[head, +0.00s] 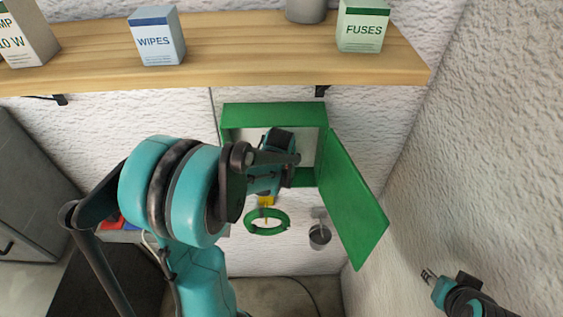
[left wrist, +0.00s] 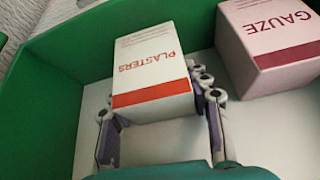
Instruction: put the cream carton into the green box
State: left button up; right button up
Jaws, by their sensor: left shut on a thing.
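The cream carton (left wrist: 153,68), lettered PLASTERS with a red stripe, is between the fingers of my left gripper (left wrist: 158,108), which is shut on it. In the left wrist view the carton is inside the green box, whose green wall (left wrist: 35,112) shows around a pale interior. I cannot tell whether the carton touches the box floor. In the head view the green box (head: 272,111) hangs on the wall below the shelf, open, and my left arm hides the gripper and carton. My right gripper (head: 429,275) is at the lower right, away from the box; its fingers are too small to judge.
A pink GAUZE carton (left wrist: 272,45) stands in the box right of the cream carton. The box's green door (head: 352,200) is swung open to the right. A wooden shelf (head: 230,60) above carries several cartons.

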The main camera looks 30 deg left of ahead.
pick_arm(q)
jog(key=o, duration=1.1)
jog(key=shift+f, duration=0.1)
jog(key=shift+o, duration=0.2)
jog(key=shift+r+p, duration=0.3)
jog(key=shift+s+r, duration=0.15)
jog(key=shift+r, duration=0.1)
jog(key=v, duration=0.6)
jog(key=shift+s+d+r, duration=0.25)
jog(key=s+d+r+m+t+h, duration=0.2)
jog(key=s+d+m, duration=0.3)
jog(key=s+d, duration=0.8)
jog(key=shift+s+d+r+h, duration=0.3)
jog(key=shift+s+h, duration=0.1)
jog(key=shift+s, duration=0.85)
